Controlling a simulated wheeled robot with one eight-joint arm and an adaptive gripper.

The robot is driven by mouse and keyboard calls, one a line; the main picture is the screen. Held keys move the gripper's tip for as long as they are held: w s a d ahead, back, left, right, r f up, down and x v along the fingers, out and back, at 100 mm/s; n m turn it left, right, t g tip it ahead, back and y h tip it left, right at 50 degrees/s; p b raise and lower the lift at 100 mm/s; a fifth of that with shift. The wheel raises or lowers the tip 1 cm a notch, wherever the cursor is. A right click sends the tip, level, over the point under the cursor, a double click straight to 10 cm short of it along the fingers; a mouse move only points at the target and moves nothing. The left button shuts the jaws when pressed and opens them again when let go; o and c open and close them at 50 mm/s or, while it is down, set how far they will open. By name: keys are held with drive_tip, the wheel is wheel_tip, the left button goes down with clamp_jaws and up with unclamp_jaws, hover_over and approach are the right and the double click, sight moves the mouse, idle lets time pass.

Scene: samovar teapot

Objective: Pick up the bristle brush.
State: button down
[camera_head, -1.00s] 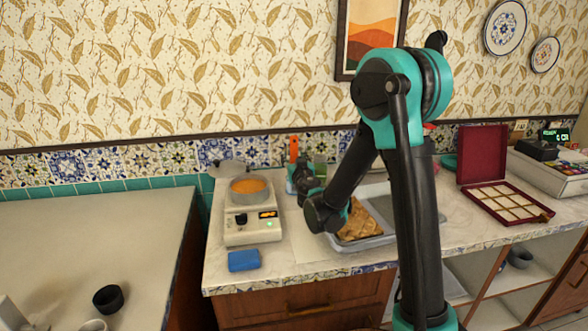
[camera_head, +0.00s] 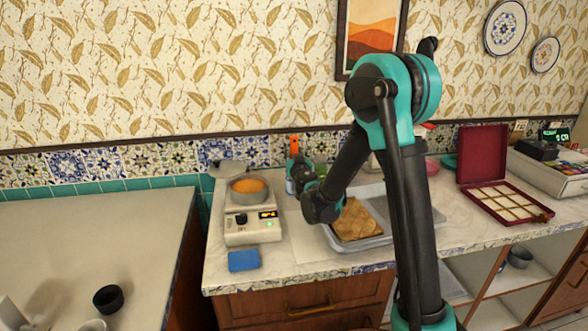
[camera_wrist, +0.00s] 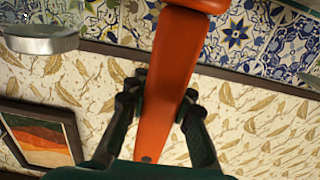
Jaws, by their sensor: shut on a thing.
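The bristle brush shows as an orange handle (camera_head: 294,146), standing upright at the back of the counter near the tiled wall in the head view. In the wrist view the flat orange handle (camera_wrist: 166,62) runs between the two dark fingers of my gripper (camera_wrist: 163,97), which are shut on it from both sides. The bristles cannot be made out in either view.
A scale (camera_head: 252,230) with a round pan (camera_head: 248,196) stands left of my gripper, with a blue block (camera_head: 243,260) in front. A tray (camera_head: 372,241) holding a brown slab (camera_head: 357,219) lies right. An open red box (camera_head: 507,205) stands farther right. The tiled wall (camera_head: 250,150) is close behind.

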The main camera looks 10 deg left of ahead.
idle(0.4)
wheel_tip(320, 180, up, 20)
idle(0.7)
drive_tip(key=shift+a, duration=0.15)
idle(0.6)
